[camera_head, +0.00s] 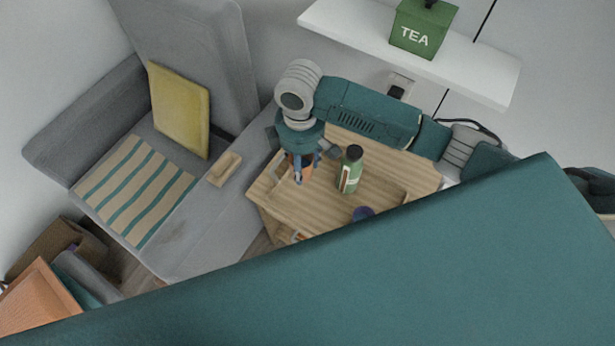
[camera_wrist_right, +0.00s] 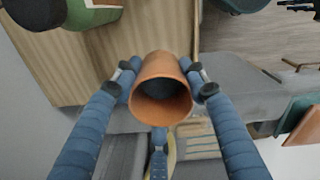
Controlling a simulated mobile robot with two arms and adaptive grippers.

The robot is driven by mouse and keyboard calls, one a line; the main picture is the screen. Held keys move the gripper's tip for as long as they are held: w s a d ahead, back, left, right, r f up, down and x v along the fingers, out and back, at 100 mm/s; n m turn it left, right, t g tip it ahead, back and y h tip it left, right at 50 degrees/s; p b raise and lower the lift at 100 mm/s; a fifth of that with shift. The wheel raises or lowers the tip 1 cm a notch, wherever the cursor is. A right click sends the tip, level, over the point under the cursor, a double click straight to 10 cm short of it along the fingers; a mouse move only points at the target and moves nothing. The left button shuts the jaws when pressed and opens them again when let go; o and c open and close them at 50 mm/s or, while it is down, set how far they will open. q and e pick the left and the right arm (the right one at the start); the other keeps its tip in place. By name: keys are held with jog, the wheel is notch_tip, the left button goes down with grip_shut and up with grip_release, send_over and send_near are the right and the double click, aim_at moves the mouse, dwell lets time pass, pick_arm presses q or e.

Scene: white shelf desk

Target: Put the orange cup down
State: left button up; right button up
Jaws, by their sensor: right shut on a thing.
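The orange cup (camera_wrist_right: 160,100) is between the blue fingers of my right gripper (camera_wrist_right: 163,84), its open mouth toward the wrist camera. The gripper is shut on it. In the head view the cup (camera_head: 293,160) is mostly hidden behind my right gripper (camera_head: 301,170), near the left part of the wooden tabletop (camera_head: 325,212). In the wrist view the cup overlaps the tabletop edge; I cannot tell whether it touches the wood. My left gripper is not seen in the head view.
A green bottle (camera_head: 350,172) with a dark cap stands just right of my right gripper. A grey sofa (camera_head: 215,222) adjoins the table's left side. A white shelf (camera_head: 460,68) with a green tea tin (camera_head: 422,28) hangs above.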

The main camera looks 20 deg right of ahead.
notch_tip(320, 180, down, 12)
dwell(0.4)
jog(key=shift+f, duration=0.15)
jog(key=o, duration=1.3)
jog(key=shift+o, duration=0.2)
notch_tip(320, 180, up, 12)
jog(key=shift+r, duration=0.2)
